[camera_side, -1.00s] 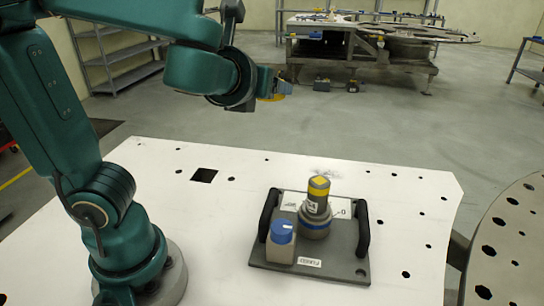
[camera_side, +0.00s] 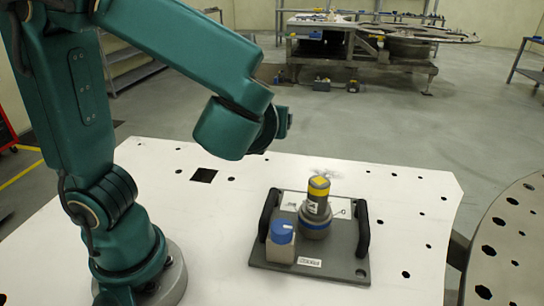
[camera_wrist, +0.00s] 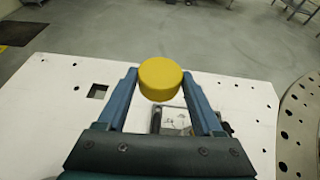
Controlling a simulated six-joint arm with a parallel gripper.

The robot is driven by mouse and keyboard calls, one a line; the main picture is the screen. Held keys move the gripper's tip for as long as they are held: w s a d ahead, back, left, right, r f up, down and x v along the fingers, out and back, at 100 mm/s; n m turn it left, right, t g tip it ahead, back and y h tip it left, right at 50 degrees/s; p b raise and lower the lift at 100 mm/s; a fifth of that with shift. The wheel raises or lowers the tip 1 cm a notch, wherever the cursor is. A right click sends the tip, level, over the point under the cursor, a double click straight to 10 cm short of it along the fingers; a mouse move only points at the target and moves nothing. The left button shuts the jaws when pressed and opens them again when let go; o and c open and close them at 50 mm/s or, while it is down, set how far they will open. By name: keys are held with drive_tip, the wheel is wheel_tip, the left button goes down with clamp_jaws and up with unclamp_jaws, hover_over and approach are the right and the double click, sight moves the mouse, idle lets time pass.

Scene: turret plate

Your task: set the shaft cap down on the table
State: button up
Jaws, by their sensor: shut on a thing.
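The shaft cap (camera_wrist: 160,76), a round yellow piece, is between the fingertips of my gripper (camera_wrist: 160,84) in the wrist view. My gripper is shut on it and holds it up above the white table (camera_wrist: 52,100). In the side view, the cap is hidden behind my wrist, which is above the far part of the table (camera_side: 400,190), behind the grey plate.
A dark grey plate (camera_side: 340,255) with two black handles lies on the table. It carries a grey shaft (camera_side: 316,215) with a yellow top and a blue-topped block (camera_side: 281,245). A round holed disc (camera_side: 515,240) is at right. Bare table lies around the plate.

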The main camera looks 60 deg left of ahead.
drive_tip(key=s+d+f+n+g, duration=0.5)
drive_tip(key=s+f+n+g, duration=0.5)
drive_tip(key=n+g, duration=0.65)
drive_tip(key=s+d+n+g+h, duration=0.6)
drive_tip(key=s+d+n+h, duration=0.1)
drive_tip(key=d+n+h, duration=0.55)
drive_tip(key=shift+m, duration=0.3)
drive_tip(key=s+d+f, duration=0.1)
drive_tip(key=s+f, duration=0.1)
drive_tip(key=s, duration=0.1)
drive_tip(key=s+d+f, duration=0.2)
drive_tip(key=s+f, duration=0.1)
drive_tip(key=s+d+f, duration=0.1)
drive_tip(key=s+f, duration=0.1)
drive_tip(key=s, duration=0.2)
drive_tip(key=shift+s+d+f, duration=0.1)
drive_tip(key=shift+d+f, duration=0.25)
drive_tip(key=shift+d, duration=0.05)
drive_tip(key=shift+s+f, duration=0.1)
drive_tip(key=shift+f, duration=0.05)
drive_tip(key=shift+d+f, duration=0.1)
drive_tip(key=shift+f, duration=1.8)
drive_tip(key=shift+f, duration=0.1)
